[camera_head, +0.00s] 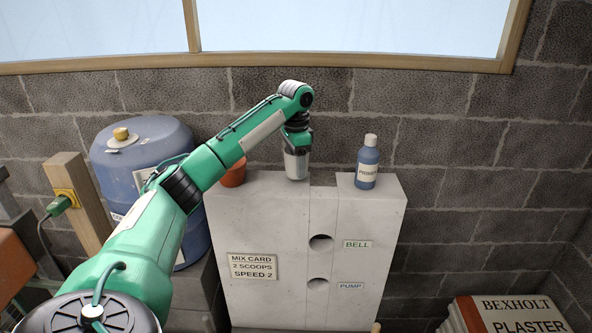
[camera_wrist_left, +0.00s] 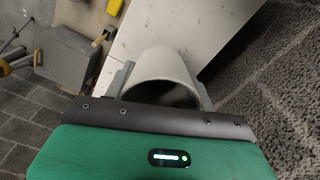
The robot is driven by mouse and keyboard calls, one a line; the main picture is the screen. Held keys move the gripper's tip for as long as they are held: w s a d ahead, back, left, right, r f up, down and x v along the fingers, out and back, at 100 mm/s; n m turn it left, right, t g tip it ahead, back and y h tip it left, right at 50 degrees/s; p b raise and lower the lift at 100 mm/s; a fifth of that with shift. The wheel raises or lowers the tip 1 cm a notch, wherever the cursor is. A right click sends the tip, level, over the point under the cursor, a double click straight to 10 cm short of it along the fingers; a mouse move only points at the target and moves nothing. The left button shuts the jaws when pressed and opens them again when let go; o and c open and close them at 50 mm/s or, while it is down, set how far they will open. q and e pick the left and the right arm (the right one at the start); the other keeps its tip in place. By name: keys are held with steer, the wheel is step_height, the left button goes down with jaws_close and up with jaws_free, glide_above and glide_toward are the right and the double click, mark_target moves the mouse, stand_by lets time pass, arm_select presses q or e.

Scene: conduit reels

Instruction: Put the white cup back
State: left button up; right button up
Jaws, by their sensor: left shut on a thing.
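The white cup (camera_head: 296,164) is at my left gripper (camera_head: 296,149), over the top of the pale grey block in the head view. In the left wrist view the cup (camera_wrist_left: 165,66) sits between the two fingers of the left gripper (camera_wrist_left: 160,85), which is shut on it. The cup's open mouth faces the wrist camera. In the head view the cup's lower end is at the block's top surface; I cannot tell whether it touches. My right gripper is not in view.
The grey block (camera_head: 262,218) has two round holes and labels BELL and PUMP. A blue bottle (camera_head: 367,163) stands on its right top, and a terracotta pot (camera_head: 233,174) is at its left. A blue drum (camera_head: 142,150) stands further left. Plaster bags (camera_head: 512,314) lie lower right.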

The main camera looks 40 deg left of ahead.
arm_select(q)
step_height(320, 180, down, 2)
steer(key=shift+f+p, duration=0.15)
steer(key=shift+p, duration=0.3)
steer(key=shift+f, duration=0.25)
steer(key=shift+f, duration=0.1)
steer(key=o, duration=1.2)
